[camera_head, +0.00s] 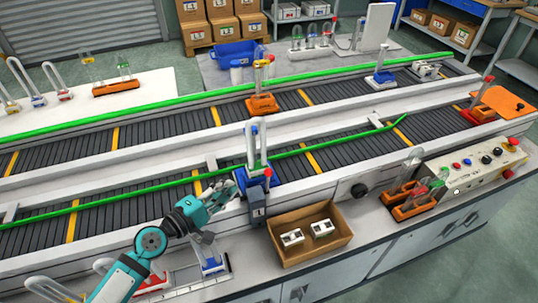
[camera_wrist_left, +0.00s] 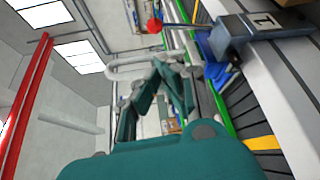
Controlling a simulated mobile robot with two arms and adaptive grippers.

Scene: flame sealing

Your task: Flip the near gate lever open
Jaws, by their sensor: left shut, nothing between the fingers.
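The near gate is a grey box (camera_head: 257,203) on the front edge of the conveyor, marked with a 1. Its lever ends in a red ball (camera_head: 267,173) and stands up from the box. The left wrist view also shows the grey box (camera_wrist_left: 262,27) at the upper right and the red ball (camera_wrist_left: 154,25) at the top, on a thin rod. My left gripper (camera_head: 228,189) is shut and empty, just left of the box and lever, apart from the ball as far as I can see. The wrist view shows its fingers (camera_wrist_left: 172,82) together. My right gripper is out of view.
A blue carrier (camera_head: 262,180) with a glass tube stands on the near belt behind the gate. An open cardboard box (camera_head: 300,250) with white parts lies to the right. Orange holders (camera_head: 412,205) and a control panel (camera_head: 480,165) stand farther right.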

